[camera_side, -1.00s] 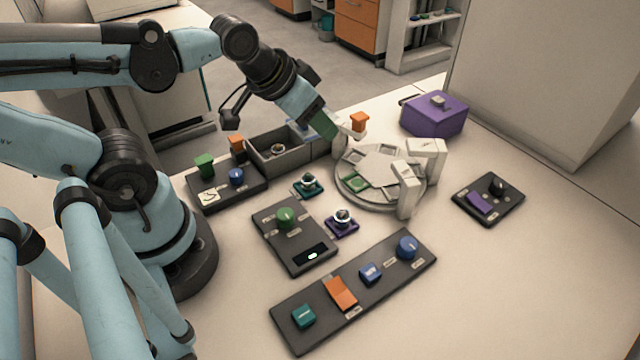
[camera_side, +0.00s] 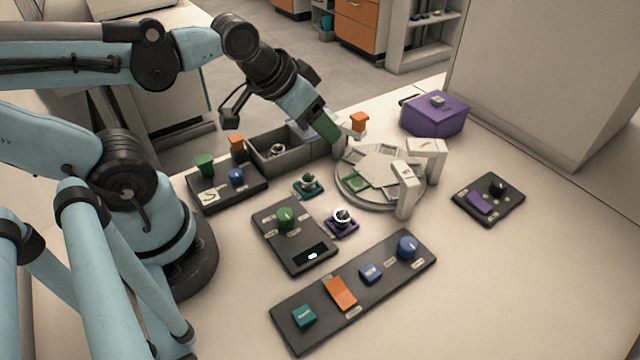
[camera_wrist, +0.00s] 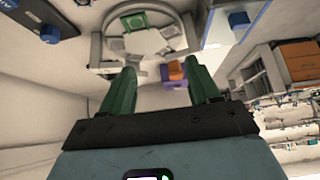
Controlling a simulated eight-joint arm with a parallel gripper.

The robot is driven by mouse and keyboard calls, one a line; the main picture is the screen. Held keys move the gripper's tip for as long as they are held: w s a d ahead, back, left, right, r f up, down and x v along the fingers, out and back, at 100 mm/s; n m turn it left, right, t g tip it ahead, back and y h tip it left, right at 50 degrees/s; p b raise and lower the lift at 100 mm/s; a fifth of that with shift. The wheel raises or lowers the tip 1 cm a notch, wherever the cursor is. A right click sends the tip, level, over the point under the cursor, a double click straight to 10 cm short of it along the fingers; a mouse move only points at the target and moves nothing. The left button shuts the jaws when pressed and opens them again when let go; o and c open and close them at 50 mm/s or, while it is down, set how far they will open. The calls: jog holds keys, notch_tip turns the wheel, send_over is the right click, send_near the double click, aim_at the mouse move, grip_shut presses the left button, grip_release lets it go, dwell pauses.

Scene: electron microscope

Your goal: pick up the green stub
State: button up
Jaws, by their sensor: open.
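No stub can be singled out with certainty as the green one. A small silvery stub on a teal-green base (camera_side: 308,184) stands on the table between the dark panels. A flat green square (camera_side: 356,183) lies on the round carousel (camera_side: 402,203); it also shows in the wrist view (camera_wrist: 133,21). My gripper (camera_side: 331,136) is above the table behind the carousel, near the right end of the grey tray.
A grey tray (camera_side: 268,165) holds a small stub. A stub on a purple base (camera_side: 342,225) stands in front of the carousel. White uprights (camera_side: 408,190) rise at the carousel's right. Dark control panels (camera_side: 290,325) lie in front; a purple box (camera_side: 435,118) stands at the back.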

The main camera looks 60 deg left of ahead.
aim_at(308, 174)
jog(key=shift+s+a+f+m+g, duration=0.2)
jog(key=shift+f+m+g, duration=0.35)
jog(key=shift+f+g, duration=1.05)
jog(key=shift+s+a+f+m+g, duration=0.1)
jog(key=shift+a+f+m+g, duration=0.4)
jog(key=shift+f, duration=2.05)
jog(key=shift+s+a+f+m+g, duration=0.15)
jog(key=shift+f+m+g, duration=0.4)
jog(key=shift+f+g, duration=1.2)
jog(key=shift+d+f+t, duration=0.1)
jog(key=shift+f+t, duration=0.2)
jog(key=shift+t, duration=0.05)
jog(key=c, duration=1.1)
jog(key=shift+r, duration=0.1)
